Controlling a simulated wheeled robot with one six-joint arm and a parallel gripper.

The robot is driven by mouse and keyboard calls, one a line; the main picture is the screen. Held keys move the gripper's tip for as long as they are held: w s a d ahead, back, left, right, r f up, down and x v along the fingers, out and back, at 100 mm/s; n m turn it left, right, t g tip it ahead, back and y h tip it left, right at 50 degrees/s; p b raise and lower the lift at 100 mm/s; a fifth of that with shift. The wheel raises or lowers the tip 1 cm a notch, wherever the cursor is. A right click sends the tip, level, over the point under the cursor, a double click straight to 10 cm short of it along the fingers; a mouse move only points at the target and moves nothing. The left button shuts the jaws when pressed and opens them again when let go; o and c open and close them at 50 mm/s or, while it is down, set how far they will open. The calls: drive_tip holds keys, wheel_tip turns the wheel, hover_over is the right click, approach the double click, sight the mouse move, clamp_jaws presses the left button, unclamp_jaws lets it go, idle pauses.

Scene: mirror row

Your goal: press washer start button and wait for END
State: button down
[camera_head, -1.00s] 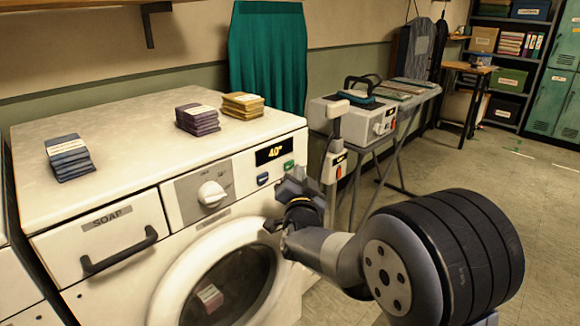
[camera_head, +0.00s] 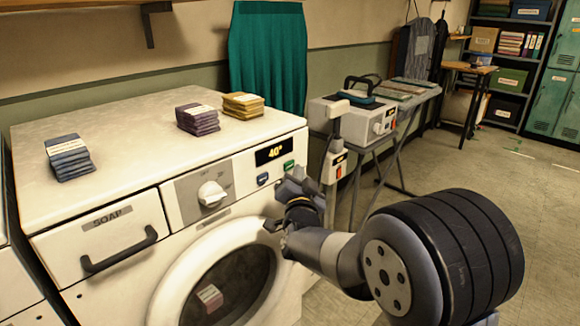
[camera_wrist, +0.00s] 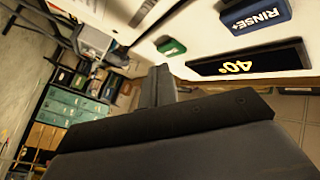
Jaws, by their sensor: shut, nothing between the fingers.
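The white washer (camera_head: 110,120) stands at the left with its round door closed. Its dark display (camera_head: 274,152) reads 40° in yellow; the display also shows in the wrist view (camera_wrist: 245,62). A green button (camera_head: 288,166) sits below the display at the right, beside a blue button (camera_head: 263,179). In the wrist view, the blue button (camera_wrist: 242,15) reads RINSE+ and the green button (camera_wrist: 171,47) lies above my fingertips; its label is too small to read. My gripper (camera_head: 293,181) is shut and empty, just below the green button in the head view. I cannot see any contact.
Stacks of folded cloth (camera_head: 69,158) lie on the washer top. A white knob (camera_head: 211,194) and a soap drawer (camera_head: 105,238) are on its front. An ironing table (camera_head: 395,100) with a boxy white machine (camera_head: 365,122) stands to the right. Open floor lies beyond.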

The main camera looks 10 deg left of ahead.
drive_tip(key=shift+w+a, duration=0.1)
drive_tip(key=shift+w+a, duration=0.15)
drive_tip(key=shift+a, duration=0.1)
drive_tip(key=shift+w+a, duration=0.25)
idle(0.7)
drive_tip(key=shift+s+d+b, duration=0.1)
drive_tip(key=shift+b, duration=0.3)
drive_tip(key=shift+s+d+b, duration=0.4)
drive_tip(key=shift+d, duration=0.1)
drive_tip(key=s+d+b, duration=0.1)
drive_tip(key=d, duration=0.1)
drive_tip(key=s+d+b, duration=0.2)
idle(0.5)
